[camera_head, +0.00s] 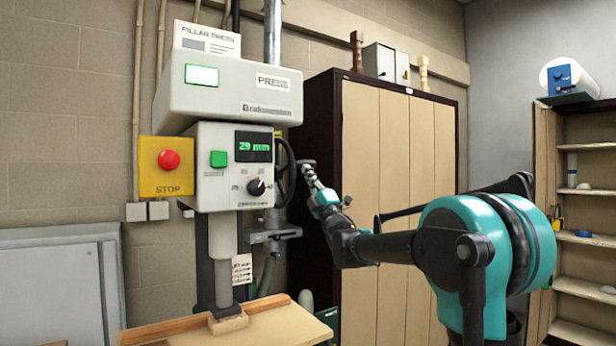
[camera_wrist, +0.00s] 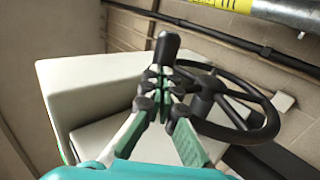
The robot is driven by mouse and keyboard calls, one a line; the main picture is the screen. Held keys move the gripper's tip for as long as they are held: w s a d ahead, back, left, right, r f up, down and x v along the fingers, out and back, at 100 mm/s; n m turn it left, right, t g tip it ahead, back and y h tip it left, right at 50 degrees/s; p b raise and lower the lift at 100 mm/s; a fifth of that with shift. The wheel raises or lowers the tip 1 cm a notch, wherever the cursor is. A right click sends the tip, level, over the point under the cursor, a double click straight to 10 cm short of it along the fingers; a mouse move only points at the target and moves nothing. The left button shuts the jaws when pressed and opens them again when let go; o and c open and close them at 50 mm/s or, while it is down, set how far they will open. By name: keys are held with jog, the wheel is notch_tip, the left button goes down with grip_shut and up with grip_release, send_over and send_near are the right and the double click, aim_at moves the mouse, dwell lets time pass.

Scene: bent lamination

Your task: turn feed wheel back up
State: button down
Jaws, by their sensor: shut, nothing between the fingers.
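The feed wheel (camera_head: 284,172) is a dark spoked wheel on the right side of the pillar press (camera_head: 225,95). In the wrist view the wheel (camera_wrist: 250,120) shows its rim, hub and spokes, with a black handle knob (camera_wrist: 166,47) standing out from the rim. My gripper (camera_head: 309,172) is beside the wheel, at its right. Its fingers (camera_wrist: 161,76) are shut with nothing between them, and the tips appear right at the knob. I cannot tell if they touch it. The green display (camera_head: 254,146) reads 29 mm. The press ram (camera_head: 223,270) is lowered onto a small block (camera_head: 228,320).
A yellow stop box (camera_head: 158,185) with a red button is on the press's left. A wooden-fronted cabinet (camera_head: 400,190) stands behind my arm. The press table (camera_head: 275,328) is below the ram. Open shelves (camera_head: 585,200) are at far right.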

jog(key=shift+r, duration=0.25)
jog(key=shift+r+g+h, duration=0.4)
jog(key=shift+r+g, duration=0.2)
jog(key=shift+r, duration=0.1)
jog(key=shift+w+a+r+g+h, duration=0.35)
jog(key=shift+r+g+h, duration=0.2)
jog(key=shift+r+g, duration=0.4)
jog(key=shift+w+a+r+g+h, duration=0.2)
jog(key=shift+w+r+g+h, duration=0.4)
jog(key=shift+r, duration=0.65)
jog(key=shift+w+a+r+g+h, duration=0.3)
jog(key=shift+r+g+h, duration=0.15)
jog(key=shift+r+g, duration=0.55)
jog(key=w+a+r, duration=0.5)
jog(key=w, duration=0.3)
jog(key=shift+a+r, duration=0.15)
jog(key=shift+r, duration=0.15)
jog(key=shift+t, duration=0.25)
jog(key=shift+s, duration=0.1)
